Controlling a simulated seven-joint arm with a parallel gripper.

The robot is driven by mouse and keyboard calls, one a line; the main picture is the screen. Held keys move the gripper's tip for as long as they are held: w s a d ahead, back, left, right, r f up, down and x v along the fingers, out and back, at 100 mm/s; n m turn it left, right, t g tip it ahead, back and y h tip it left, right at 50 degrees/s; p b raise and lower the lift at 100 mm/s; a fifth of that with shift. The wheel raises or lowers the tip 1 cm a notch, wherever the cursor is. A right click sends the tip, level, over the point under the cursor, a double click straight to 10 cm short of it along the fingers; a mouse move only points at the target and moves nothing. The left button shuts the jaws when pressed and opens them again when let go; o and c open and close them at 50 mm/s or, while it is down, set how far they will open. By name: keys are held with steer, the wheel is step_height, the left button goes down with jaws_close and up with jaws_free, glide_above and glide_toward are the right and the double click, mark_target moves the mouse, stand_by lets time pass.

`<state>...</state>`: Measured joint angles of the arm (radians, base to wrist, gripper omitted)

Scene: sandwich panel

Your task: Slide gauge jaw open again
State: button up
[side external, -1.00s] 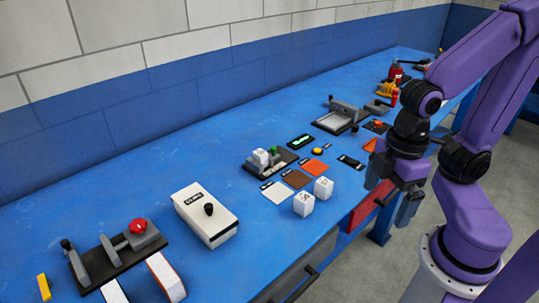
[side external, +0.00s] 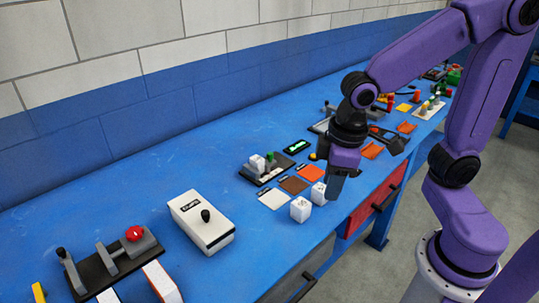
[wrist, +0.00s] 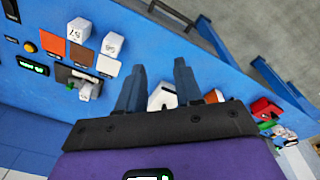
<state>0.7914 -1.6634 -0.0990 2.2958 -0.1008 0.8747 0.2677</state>
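The gauge (side external: 262,176) is a small dark fixture on the blue bench, with grey blocks and a green-topped part (side external: 270,157). A white cube (side external: 257,163) sits in it beside the grey jaw parts. I cannot tell whether the jaw touches the cube. The gauge also shows at the left of the wrist view (wrist: 64,74). My gripper (side external: 338,188) is to the right of the gauge, above the bench near its front edge. In the wrist view, its two fingers (wrist: 158,68) stand apart with nothing gripped.
Two loose numbered white cubes (side external: 300,208) (side external: 319,193) lie between gauge and gripper, by white, brown and orange pads (side external: 294,184). A green-lit display (side external: 297,146) stands behind. A white box with a black knob (side external: 202,224) is left. A red drawer (side external: 372,204) is below.

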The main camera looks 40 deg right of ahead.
steer(key=w+m+t, duration=0.1)
steer(key=w+m, duration=0.4)
steer(key=w, duration=0.6)
steer(key=m+t+h, duration=0.1)
steer(key=m+h, duration=0.2)
steer(key=m, duration=0.9)
glide_above(270, 154)
steer(key=s+a, duration=0.5)
step_height(270, 154, down, 6)
steer(key=x, duration=1.6)
steer(key=shift+w+d+f, duration=0.2)
steer(key=shift+d+f, duration=0.05)
steer(key=shift+d, duration=0.1)
